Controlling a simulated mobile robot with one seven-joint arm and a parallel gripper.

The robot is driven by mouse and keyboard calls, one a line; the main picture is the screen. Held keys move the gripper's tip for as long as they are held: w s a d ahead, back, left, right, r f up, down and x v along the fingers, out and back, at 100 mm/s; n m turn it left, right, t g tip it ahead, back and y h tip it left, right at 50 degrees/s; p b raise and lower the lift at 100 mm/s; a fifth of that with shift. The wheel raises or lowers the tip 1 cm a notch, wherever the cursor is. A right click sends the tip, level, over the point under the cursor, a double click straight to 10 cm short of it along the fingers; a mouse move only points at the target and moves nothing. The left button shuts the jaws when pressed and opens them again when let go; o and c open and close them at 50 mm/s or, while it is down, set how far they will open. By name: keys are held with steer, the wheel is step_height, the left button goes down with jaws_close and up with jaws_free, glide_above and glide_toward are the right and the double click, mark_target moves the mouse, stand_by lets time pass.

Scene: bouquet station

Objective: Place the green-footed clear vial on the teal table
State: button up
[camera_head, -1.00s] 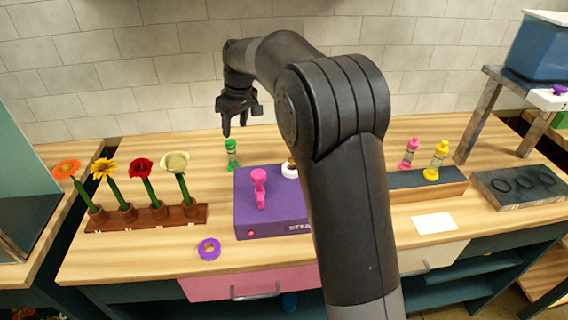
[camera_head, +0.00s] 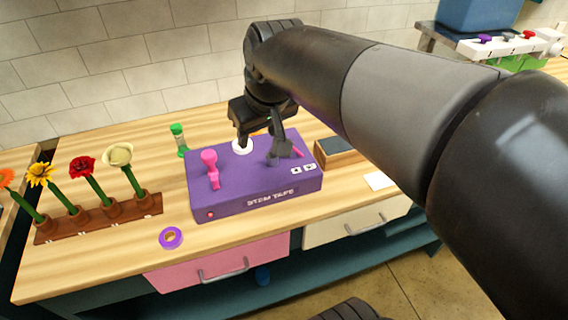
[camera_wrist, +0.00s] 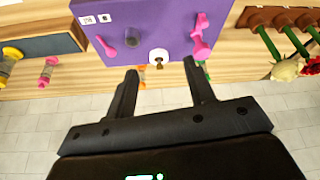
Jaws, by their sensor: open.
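A small vial with green ends and a clear middle (camera_head: 180,140) stands upright on the wooden worktop, behind the left back corner of the purple box. My gripper (camera_head: 260,148) is open and empty, above the right part of the purple box and to the right of the vial. In the wrist view my gripper (camera_wrist: 160,70) shows its two fingers spread apart, with the box between and beyond them. The vial is mostly hidden there near the right finger. The bench under the worktop has a teal body (camera_head: 95,308); no separate teal table is clear.
The purple box (camera_head: 235,190) carries a pink handle (camera_head: 211,168) and a white roll (camera_head: 243,147). A flower rack (camera_head: 100,220) stands to the left, and a purple tape ring (camera_head: 171,238) lies in front. Pink (camera_wrist: 47,71) and yellow (camera_wrist: 9,64) vials show in the wrist view.

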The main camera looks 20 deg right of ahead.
steer(key=s+d+f+m, duration=0.1)
steer(key=s+f, duration=0.1)
steer(key=s, duration=0.3)
steer(key=s+d+f+m+t, duration=0.1)
steer(key=s+d+f, duration=0.1)
steer(key=s, duration=0.4)
steer(key=shift+f+m+h, duration=0.3)
steer(key=shift+f+h, duration=0.1)
steer(key=shift+f, duration=0.05)
steer(key=shift+d, duration=0.1)
